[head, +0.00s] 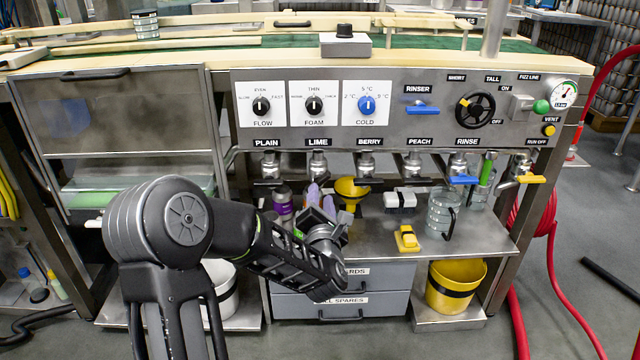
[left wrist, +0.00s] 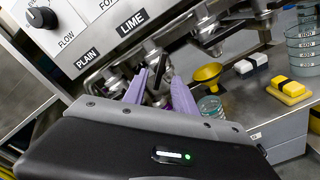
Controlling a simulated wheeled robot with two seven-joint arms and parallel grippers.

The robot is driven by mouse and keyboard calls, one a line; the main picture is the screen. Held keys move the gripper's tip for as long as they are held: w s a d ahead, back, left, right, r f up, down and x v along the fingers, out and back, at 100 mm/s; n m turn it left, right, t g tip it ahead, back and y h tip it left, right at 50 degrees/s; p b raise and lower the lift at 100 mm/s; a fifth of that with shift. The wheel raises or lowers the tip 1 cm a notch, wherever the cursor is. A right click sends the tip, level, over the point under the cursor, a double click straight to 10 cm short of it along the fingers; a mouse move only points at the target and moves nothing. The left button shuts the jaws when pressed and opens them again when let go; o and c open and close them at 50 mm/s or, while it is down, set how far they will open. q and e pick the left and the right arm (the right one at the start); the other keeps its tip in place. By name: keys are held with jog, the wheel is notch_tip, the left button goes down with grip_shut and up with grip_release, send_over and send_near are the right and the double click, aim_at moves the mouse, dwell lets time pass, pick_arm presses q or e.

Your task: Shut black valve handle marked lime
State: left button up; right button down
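The label LIME (head: 318,142) is on the steel panel, and the lime valve (head: 317,163) hangs below it. The valve also shows in the left wrist view (left wrist: 151,50). Its black handle is partly hidden by the gripper, so its exact angle is hard to read. My left gripper (head: 321,199) is just below this valve, its purple fingers pointing up. In the left wrist view the fingers (left wrist: 157,78) stand apart, one on each side of the valve's lower part. I cannot tell whether they touch the handle. My right gripper is not in view.
The plain valve (head: 268,163) and berry valve (head: 367,162) hang close on either side. Drawers (head: 375,275) are beneath.

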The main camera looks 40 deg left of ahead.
aim_at(320, 184)
pick_arm(q)
jog(key=b+x, duration=0.1)
jog(key=x, duration=0.6)
jog(key=shift+w+a, duration=0.15)
jog(key=shift+c, duration=0.4)
grip_shut()
